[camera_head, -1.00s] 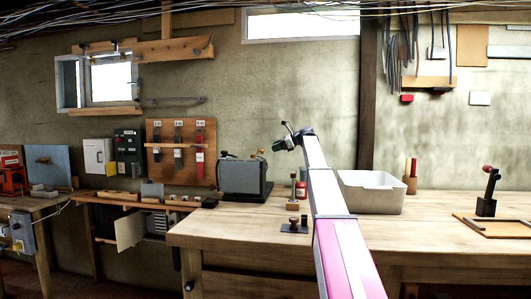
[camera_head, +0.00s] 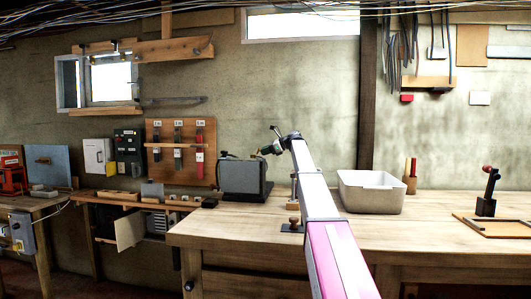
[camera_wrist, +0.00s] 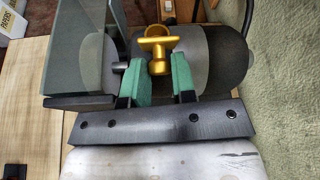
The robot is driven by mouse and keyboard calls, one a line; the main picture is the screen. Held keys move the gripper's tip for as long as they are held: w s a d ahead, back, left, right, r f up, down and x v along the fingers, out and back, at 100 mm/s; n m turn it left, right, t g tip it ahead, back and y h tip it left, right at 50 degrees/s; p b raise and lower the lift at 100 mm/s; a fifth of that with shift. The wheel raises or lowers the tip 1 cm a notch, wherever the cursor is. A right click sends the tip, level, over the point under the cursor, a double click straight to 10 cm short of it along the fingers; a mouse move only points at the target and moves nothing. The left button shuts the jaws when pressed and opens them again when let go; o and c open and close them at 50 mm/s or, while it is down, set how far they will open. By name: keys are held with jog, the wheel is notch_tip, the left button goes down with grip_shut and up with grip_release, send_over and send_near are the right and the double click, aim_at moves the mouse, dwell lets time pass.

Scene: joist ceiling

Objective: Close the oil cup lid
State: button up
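The brass oil cup (camera_wrist: 158,66) sits on a dark grey cylindrical machine body in the wrist view. Its brass lid part (camera_wrist: 158,42) sticks out at the top, apparently swung up; its exact angle is hard to tell. My gripper (camera_wrist: 160,72) is open, with one green-padded finger on each side of the cup in the picture. No contact with the brass shows, and the depth gap is unclear. In the head view my gripper (camera_head: 271,149) is just above the right top of the grey machine (camera_head: 240,177); the cup is too small there to read.
A white bin (camera_head: 371,193) stands on the workbench (camera_head: 430,230) to the right of my arm. A small clamp-like fixture (camera_head: 293,225) is at the bench's front. A wooden tool board (camera_head: 181,152) hangs behind the machine. The bench front between machine and fixture is clear.

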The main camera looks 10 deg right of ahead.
jog(key=h, duration=0.1)
jog(key=a+r+g+h, duration=0.1)
jog(key=h, duration=0.1)
jog(key=r+h, duration=0.1)
jog(key=shift+w+a+g+h, duration=0.2)
jog(key=shift+w+g+h, duration=0.1)
jog(key=h, duration=0.1)
jog(key=a+g+h, duration=0.1)
jog(key=r+h, duration=0.1)
jog(key=h, duration=0.1)
jog(key=shift+w+a, duration=0.25)
jog(key=shift+a, duration=0.1)
jog(key=a+g+h, duration=0.1)
jog(key=h, duration=0.1)
jog(key=a+h, duration=0.1)
jog(key=h, duration=0.1)
jog(key=shift+w+g+h, duration=0.3)
jog(key=shift+w+g, duration=0.05)
jog(key=shift+g, duration=0.05)
jog(key=h, duration=0.1)
jog(key=a+g+h, duration=0.1)
jog(key=h, duration=0.2)
jog(key=shift+w+a+f+n+h, duration=0.2)
jog(key=shift+a+f+n+h, duration=0.1)
jog(key=shift+a, duration=0.1)
jog(key=shift+f+g, duration=0.1)
jog(key=shift+g, duration=0.2)
